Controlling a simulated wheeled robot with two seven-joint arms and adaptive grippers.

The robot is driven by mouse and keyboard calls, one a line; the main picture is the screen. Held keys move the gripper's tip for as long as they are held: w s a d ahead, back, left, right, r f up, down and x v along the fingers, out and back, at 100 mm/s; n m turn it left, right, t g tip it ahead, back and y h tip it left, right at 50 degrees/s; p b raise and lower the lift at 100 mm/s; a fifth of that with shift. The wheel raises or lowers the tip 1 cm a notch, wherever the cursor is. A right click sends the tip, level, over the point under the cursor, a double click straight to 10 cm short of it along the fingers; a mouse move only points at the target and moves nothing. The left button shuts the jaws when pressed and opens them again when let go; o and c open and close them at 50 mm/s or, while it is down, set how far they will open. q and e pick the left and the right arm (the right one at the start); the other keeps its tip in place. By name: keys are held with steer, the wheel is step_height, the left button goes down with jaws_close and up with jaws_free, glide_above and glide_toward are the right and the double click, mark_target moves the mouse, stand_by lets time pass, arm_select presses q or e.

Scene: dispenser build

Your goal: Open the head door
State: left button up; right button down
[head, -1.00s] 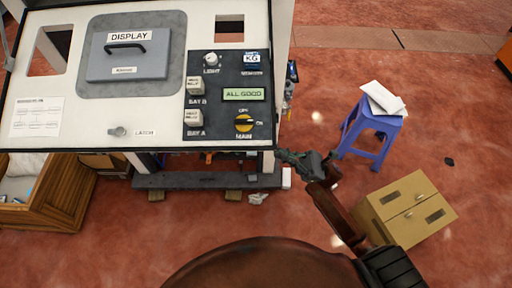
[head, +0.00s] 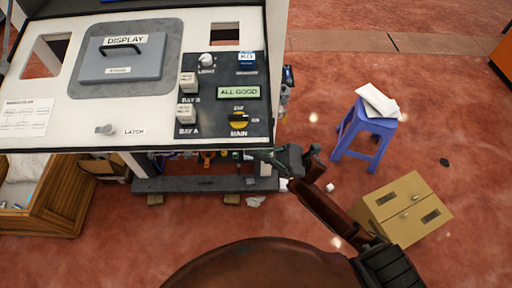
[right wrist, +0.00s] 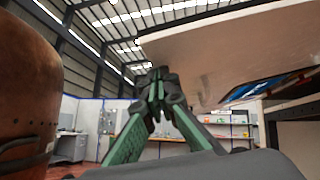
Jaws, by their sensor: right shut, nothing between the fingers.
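The dispenser's white sloped panel (head: 165,138) fills the upper left of the head view. It carries a grey door labelled DISPLAY (head: 122,67) with a black handle (head: 124,42), lying flat in its dark grey surround. A small knob (head: 105,129) sits beside the word LATCH at the panel's lower left. My right gripper (head: 262,154) is at the panel's lower right edge, apart from the door and knob. In the right wrist view its green-sided fingers (right wrist: 156,82) are shut and empty, near the underside of the pale panel (right wrist: 215,50). My left gripper is not in view.
A dark control area with a MAIN knob (head: 237,121) and a screen reading ALL GOOD (head: 239,93) lies right of the door. A blue stool (head: 364,139) with papers and a cardboard box (head: 405,210) stand at right. A wooden crate (head: 55,205) is at lower left.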

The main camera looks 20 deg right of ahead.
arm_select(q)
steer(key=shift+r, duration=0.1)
arm_select(e)
steer(key=shift+r, duration=0.3)
arm_select(q)
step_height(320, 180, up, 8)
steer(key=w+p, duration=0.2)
steer(key=p, duration=0.5)
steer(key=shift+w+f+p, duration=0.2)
steer(key=shift+p, duration=0.2)
arm_select(e)
steer(key=r+m+t, duration=0.2)
steer(key=r, duration=0.1)
steer(key=s+r+m+t, duration=0.1)
steer(key=r+m+t, duration=0.1)
steer(key=r, duration=0.1)
steer(key=s+r+m+t+h, duration=0.1)
steer(key=r+m+t, duration=0.1)
steer(key=r, duration=0.2)
steer(key=shift+a+r, duration=0.1)
steer(key=shift+a, duration=0.2)
